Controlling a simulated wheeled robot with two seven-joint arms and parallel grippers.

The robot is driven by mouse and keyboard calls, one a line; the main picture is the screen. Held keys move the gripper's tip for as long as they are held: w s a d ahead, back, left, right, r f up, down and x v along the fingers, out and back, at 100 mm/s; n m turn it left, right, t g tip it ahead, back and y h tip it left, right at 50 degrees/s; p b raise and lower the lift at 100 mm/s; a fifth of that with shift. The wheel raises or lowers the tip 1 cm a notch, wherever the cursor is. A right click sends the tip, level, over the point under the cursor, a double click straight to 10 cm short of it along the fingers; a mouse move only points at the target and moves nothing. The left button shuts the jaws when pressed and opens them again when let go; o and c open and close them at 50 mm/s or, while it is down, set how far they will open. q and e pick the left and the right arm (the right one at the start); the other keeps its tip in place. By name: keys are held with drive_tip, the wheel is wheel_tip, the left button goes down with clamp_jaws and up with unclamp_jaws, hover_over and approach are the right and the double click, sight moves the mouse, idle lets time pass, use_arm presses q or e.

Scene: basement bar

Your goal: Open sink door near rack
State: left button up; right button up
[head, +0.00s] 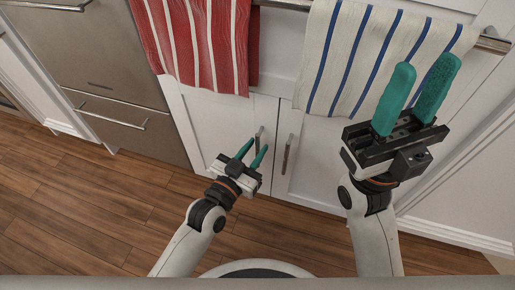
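Two white cabinet doors stand below a towel rack bar (284,4). The left door (205,118) has a vertical metal handle (260,133) near its right edge. The right door (318,165) has a similar handle (288,153) near its left edge. Both doors look shut. My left gripper (257,146) is open, with its teal fingertips close to the left door's handle. I cannot tell whether the handle is between the fingers or touched. My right gripper (428,65) is open and empty, raised in front of the striped towel, hiding part of it.
A red towel with white stripes (205,40) and a white towel with blue stripes (350,50) hang from the bar over the cabinet front. A stainless appliance (100,50) with bar handles stands at the left. The wooden floor (80,200) is clear at the left.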

use_arm(q)
drive_tip(key=shift+x, duration=0.85)
drive_tip(key=shift+s, duration=0.1)
clamp_jaws()
drive_tip(key=shift+s, duration=0.1)
